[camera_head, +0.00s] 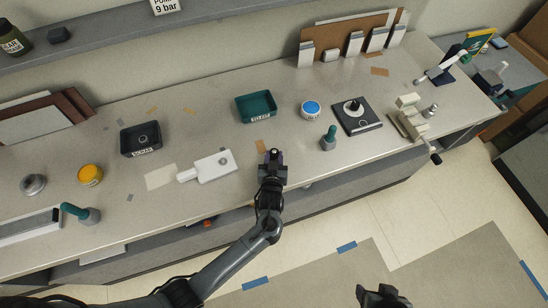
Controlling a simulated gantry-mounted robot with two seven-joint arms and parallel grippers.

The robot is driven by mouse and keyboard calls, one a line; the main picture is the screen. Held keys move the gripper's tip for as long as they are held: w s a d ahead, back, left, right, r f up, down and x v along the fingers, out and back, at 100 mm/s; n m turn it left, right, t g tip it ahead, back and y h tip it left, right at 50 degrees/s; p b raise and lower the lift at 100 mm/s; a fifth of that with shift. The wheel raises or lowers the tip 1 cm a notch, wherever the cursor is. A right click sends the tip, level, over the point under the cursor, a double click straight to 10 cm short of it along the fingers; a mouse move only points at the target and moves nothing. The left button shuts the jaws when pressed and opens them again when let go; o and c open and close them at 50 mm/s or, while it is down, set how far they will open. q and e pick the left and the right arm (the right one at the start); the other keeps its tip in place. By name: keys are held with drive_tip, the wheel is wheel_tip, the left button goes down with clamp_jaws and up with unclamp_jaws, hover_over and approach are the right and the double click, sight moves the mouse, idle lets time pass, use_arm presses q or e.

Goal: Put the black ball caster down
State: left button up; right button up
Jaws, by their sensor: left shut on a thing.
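My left gripper (272,158) reaches in from the lower left and is over the front edge of the grey counter (240,193). It is shut on a small dark thing at its fingertips, which I take for the black ball caster (274,153); the fingers hide most of it. My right gripper (382,297) is at the bottom edge, over the floor and away from the counter. It is cut off, and its jaws are unclear.
A green tray (238,109) and a labelled black tray (124,143) stand on the counter. A white paddle-shaped board (213,167) lies left of the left gripper. A teal-handled tool (328,138), a blue-topped tub (311,109) and a black square base (369,122) stand to its right.

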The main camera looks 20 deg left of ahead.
use_arm(q)
drive_tip(key=shift+f, duration=0.25)
drive_tip(key=o, duration=1)
